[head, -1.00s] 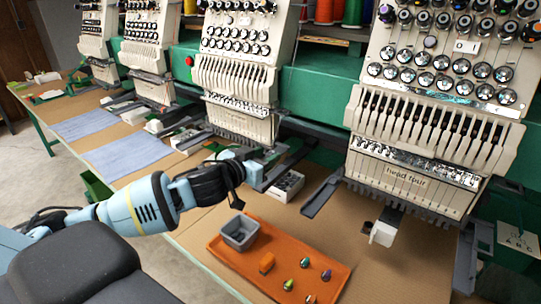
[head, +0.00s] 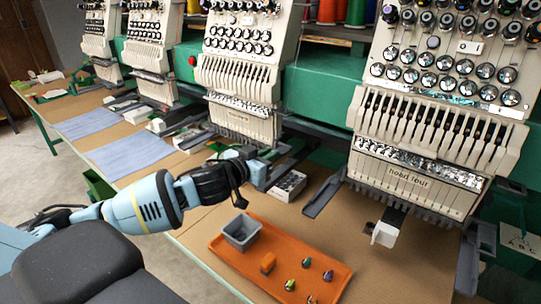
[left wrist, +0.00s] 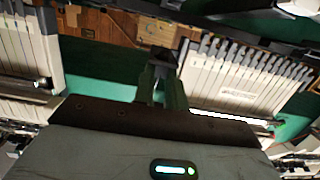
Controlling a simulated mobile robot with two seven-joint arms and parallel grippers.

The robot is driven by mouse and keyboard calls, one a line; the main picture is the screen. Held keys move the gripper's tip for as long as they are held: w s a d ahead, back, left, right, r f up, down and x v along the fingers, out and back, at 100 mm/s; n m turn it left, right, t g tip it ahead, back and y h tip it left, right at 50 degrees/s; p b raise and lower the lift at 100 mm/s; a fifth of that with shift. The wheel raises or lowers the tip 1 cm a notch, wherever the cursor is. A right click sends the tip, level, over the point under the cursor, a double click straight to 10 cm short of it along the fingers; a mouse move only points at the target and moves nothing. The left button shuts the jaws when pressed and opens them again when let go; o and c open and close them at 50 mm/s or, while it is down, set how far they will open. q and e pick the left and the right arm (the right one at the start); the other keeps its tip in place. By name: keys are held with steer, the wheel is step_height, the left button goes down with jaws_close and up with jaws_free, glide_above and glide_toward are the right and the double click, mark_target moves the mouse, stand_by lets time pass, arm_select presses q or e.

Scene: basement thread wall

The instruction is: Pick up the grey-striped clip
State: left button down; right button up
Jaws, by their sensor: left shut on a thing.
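My left gripper (head: 239,198) hangs over the bench, just above and behind the grey bin on the tray. In the left wrist view its dark fingers (left wrist: 160,70) are shut on a small dark thing between the tips. I cannot tell whether that thing is the grey-striped clip. Several small clips stand on the orange tray (head: 225,262), among them a purple one (head: 328,276) and a green one (head: 290,285). No grey stripes can be made out on them. My right gripper is not in view.
A grey bin (head: 241,233) and an orange block (head: 268,262) are on the tray. Embroidery machine heads (head: 408,180) overhang the bench at the back. The brown bench right of the tray is largely clear.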

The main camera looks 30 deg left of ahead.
arm_select(q)
steer(key=shift+r, duration=0.15)
